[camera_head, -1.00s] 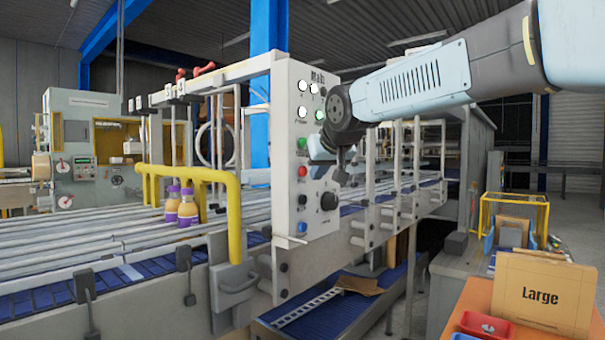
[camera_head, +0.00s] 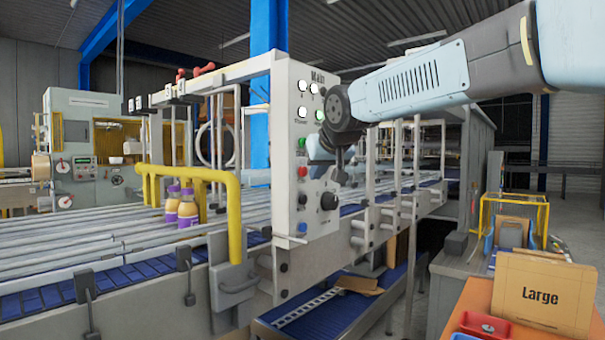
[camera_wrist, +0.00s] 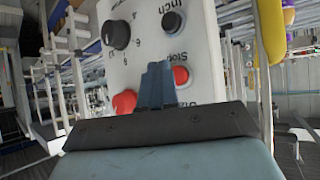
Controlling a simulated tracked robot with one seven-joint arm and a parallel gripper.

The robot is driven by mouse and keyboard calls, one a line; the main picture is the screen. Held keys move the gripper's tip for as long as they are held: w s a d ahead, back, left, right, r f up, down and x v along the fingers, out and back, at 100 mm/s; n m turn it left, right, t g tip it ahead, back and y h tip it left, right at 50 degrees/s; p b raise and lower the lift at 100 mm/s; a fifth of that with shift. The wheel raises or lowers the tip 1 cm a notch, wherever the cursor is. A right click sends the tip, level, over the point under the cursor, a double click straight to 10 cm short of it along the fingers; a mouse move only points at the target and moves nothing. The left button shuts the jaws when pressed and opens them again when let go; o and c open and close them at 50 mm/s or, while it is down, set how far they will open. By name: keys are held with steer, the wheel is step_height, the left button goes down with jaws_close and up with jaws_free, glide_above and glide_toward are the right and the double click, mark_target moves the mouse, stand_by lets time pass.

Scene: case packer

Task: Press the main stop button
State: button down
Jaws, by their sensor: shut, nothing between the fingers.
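The main control panel (camera_head: 284,190) is a pale upright plate headed "Main". A small red button (camera_head: 302,171) is in its left column, below a green button (camera_head: 301,143). In the wrist view the panel is upside down, and the small red button (camera_wrist: 181,75) has the label "Stop" beside it. A larger red button (camera_wrist: 124,101) is to its left there. My gripper (camera_wrist: 158,66) is shut and empty, its fingers in front of the panel between the two red buttons. Whether the fingertips touch the panel cannot be told. In the head view my arm hides part of the panel.
A black knob (camera_head: 329,201) and a blue button (camera_head: 302,228) are lower on the panel. A yellow guard rail (camera_head: 233,215) stands left of it, near bottles (camera_head: 188,213) on the conveyor. An orange table with a "Large" box (camera_head: 540,295) is at lower right.

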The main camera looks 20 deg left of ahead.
steer(key=shift+a, duration=0.3)
steer(key=shift+w+a, duration=0.2)
steer(key=shift+a, duration=0.25)
stand_by(0.9)
steer(key=shift+d, duration=0.15)
steer(key=shift+s+d, duration=0.35)
steer(key=shift+d, duration=0.35)
steer(key=shift+d, duration=0.1)
steer(key=d, duration=0.1)
steer(key=s+d, duration=0.1)
steer(key=d, duration=0.1)
steer(key=s+d, duration=0.1)
steer(key=shift+d, duration=0.25)
stand_by(0.4)
stand_by(0.6)
